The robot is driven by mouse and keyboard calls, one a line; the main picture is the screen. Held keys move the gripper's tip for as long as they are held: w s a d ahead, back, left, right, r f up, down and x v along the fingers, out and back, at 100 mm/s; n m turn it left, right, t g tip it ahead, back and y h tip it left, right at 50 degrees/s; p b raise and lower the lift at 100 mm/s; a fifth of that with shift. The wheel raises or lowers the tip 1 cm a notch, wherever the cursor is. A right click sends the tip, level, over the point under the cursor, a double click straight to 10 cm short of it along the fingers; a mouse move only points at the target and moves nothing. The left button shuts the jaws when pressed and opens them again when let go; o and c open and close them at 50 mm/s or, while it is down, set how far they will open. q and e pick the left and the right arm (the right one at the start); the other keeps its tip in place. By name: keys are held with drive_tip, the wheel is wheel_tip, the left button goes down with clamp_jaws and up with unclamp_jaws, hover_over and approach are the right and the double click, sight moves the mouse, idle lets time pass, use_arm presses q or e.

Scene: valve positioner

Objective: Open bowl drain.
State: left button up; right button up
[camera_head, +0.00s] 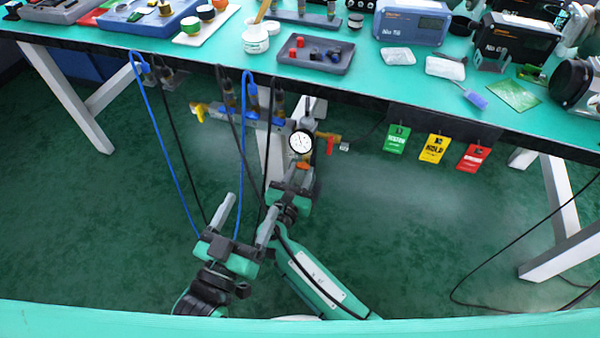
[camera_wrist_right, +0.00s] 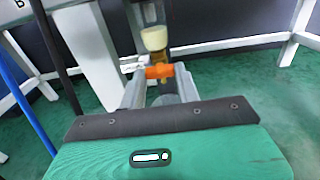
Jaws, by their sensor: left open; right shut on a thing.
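The drain has a small orange handle (camera_wrist_right: 160,71) below a cream-coloured bowl (camera_wrist_right: 154,38) in the right wrist view. In the head view the orange handle (camera_head: 303,166) shows just under the round white gauge (camera_head: 300,142). My right gripper (camera_wrist_right: 160,85) has its fingers on either side of the drain and is shut on the orange handle; the exact contact is partly hidden behind the fingers. In the head view this right gripper (camera_head: 296,177) points up below the gauge. My left gripper (camera_head: 245,214) is open and empty, lower and to the left.
A red handle (camera_head: 330,146) sits right of the gauge, a yellow one (camera_head: 198,112) to the left. Blue hoses (camera_head: 165,150) and black cables hang near my left gripper. Green, yellow (camera_head: 433,148) and red tags hang from the table edge. The floor on the right is mostly clear.

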drive_tip(key=shift+m, duration=0.4)
use_arm(q)
wheel_tip(320, 180, up, 7)
drive_tip(key=a+t+b, duration=0.1)
drive_tip(key=a+t, duration=0.1)
drive_tip(key=t, duration=0.2)
drive_tip(key=shift+t+b, duration=0.3)
use_arm(e)
drive_tip(key=shift+m, duration=3.2)
use_arm(q)
drive_tip(key=shift+w+a, duration=0.1)
use_arm(e)
drive_tip(key=o, duration=1)
